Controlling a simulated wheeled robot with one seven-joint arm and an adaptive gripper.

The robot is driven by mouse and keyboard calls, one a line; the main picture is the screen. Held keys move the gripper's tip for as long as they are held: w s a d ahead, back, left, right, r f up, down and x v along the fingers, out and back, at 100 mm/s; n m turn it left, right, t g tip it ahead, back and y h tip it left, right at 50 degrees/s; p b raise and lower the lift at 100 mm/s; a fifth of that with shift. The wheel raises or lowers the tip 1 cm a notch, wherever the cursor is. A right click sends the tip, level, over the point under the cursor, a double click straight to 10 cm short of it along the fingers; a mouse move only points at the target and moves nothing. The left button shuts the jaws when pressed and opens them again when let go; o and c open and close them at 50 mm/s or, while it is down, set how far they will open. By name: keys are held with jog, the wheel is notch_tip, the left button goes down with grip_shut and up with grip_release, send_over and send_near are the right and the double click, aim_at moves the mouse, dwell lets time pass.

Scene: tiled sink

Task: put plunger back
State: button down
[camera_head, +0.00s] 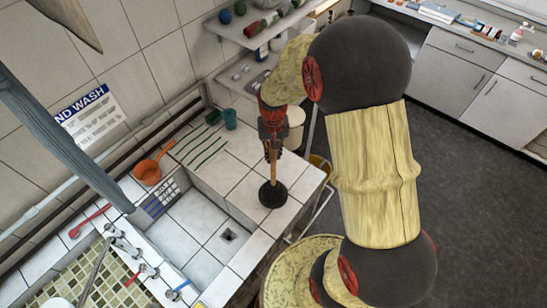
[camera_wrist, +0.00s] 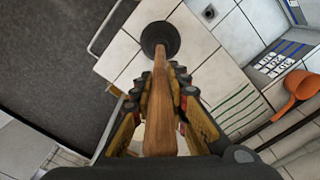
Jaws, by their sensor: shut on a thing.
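The plunger has a wooden handle and a black rubber cup (camera_head: 273,194). It is upright, with the cup at the tiled counter (camera_head: 240,205) to the right of the sink basin; I cannot tell whether the cup touches the tiles. My gripper (camera_head: 271,135) is above it, shut on the upper handle. In the wrist view the wooden handle (camera_wrist: 161,100) runs between the fingers of my gripper (camera_wrist: 162,80), with the black cup (camera_wrist: 160,39) beyond them over the white tiles.
The sink basin (camera_head: 195,225) with its drain lies left of the plunger. An orange pan (camera_head: 148,171), green strips (camera_head: 205,147) and a teal cup (camera_head: 230,119) are on the counter behind. Shelves (camera_head: 262,35) hold items above. The counter's edge drops to dark floor at right.

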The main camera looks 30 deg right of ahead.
aim_at(273, 159)
jog(key=shift+f, duration=1.35)
jog(key=shift+f, duration=0.1)
jog(key=c, duration=1.7)
grip_release()
jog(key=shift+f, duration=0.1)
jog(key=shift+c, duration=0.2)
